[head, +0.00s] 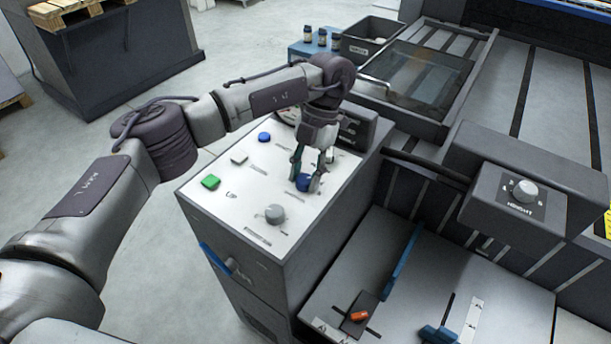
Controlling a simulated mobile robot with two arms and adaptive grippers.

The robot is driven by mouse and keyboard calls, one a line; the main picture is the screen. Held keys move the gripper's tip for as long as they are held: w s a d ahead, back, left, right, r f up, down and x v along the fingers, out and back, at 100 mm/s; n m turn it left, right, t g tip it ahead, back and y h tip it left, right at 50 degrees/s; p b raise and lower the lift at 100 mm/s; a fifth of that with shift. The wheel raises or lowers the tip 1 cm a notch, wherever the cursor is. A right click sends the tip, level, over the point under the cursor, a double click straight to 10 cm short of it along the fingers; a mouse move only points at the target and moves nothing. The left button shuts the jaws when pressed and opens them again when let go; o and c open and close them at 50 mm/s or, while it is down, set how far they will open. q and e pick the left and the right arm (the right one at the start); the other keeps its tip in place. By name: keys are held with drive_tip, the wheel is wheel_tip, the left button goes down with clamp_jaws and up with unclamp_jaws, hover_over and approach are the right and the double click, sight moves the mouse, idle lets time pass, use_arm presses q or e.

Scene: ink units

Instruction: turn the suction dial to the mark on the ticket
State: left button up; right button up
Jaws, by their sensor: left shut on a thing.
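The white-topped control panel (230,222) stands in the middle of the head view. My left gripper (305,181) points down over its right part and is shut on a blue dial (303,183). The fingers cover part of that dial, so its pointer and marks cannot be read. A grey knob (275,213) sits nearer the front of the panel. Printed labels near the dials are too small to read, so I cannot tell which one is marked suction. I cannot make out a ticket. My right gripper is not in view.
The panel also holds a green button (210,182), a white button (239,159) and a blue button (264,137). A grey box with a height dial (524,190) stands to the right. A blue lever (403,262) and an orange piece (359,316) are on the lower bed.

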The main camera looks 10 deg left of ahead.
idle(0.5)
use_arm(q)
drive_tip(key=o, duration=1.1)
drive_tip(key=shift+o, duration=0.2)
drive_tip(key=v, duration=1.2)
